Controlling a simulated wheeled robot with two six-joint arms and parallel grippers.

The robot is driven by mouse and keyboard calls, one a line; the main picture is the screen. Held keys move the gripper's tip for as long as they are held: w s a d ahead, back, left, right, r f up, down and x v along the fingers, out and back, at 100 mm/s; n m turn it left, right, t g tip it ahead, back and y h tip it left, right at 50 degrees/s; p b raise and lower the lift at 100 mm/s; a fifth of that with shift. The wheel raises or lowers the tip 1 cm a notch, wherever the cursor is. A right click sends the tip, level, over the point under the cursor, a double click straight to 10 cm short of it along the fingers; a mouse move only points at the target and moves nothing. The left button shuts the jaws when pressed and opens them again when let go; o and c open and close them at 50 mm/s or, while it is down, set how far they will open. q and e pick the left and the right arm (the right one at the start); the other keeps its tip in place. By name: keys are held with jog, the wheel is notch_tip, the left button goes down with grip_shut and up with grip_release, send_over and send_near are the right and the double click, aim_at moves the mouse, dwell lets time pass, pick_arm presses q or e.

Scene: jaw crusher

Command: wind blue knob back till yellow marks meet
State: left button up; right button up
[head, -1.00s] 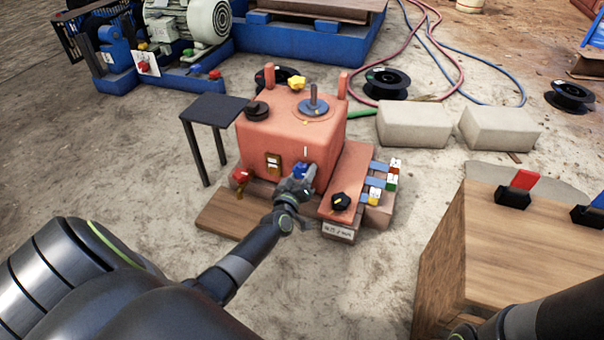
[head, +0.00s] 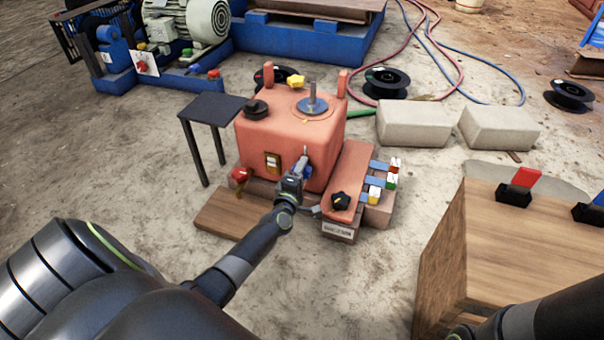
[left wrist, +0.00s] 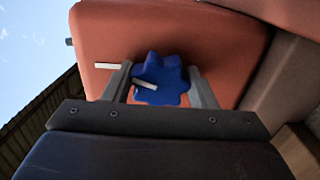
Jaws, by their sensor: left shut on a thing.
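The blue lobed knob (left wrist: 168,72) sits on the front face of the red machine housing (head: 290,135). My left gripper (head: 301,168) is shut on the knob, one finger on either side of it, as the left wrist view (left wrist: 158,70) shows. A pale mark (left wrist: 146,85) lies on the knob. Another pale mark (left wrist: 107,66) is on the housing to its left. The knob's mark sits lower and slopes down to the right; the two are apart and not in line. In the head view the gripper mostly hides the knob. My right gripper is out of view.
A black knob (head: 341,201) sits on the lower red block right of my left gripper, near coloured tabs (head: 376,182). A red valve handle (head: 240,174) is on the left. A small dark table (head: 213,109) stands behind it. A wooden box (head: 520,240) stands at the right.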

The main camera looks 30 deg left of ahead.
pick_arm(q)
jog(key=shift+n, duration=1.6)
jog(key=o, duration=1)
jog(key=shift+s, duration=0.15)
jog(key=p+v, duration=0.1)
jog(key=v, duration=0.6)
jog(key=shift+s, duration=0.15)
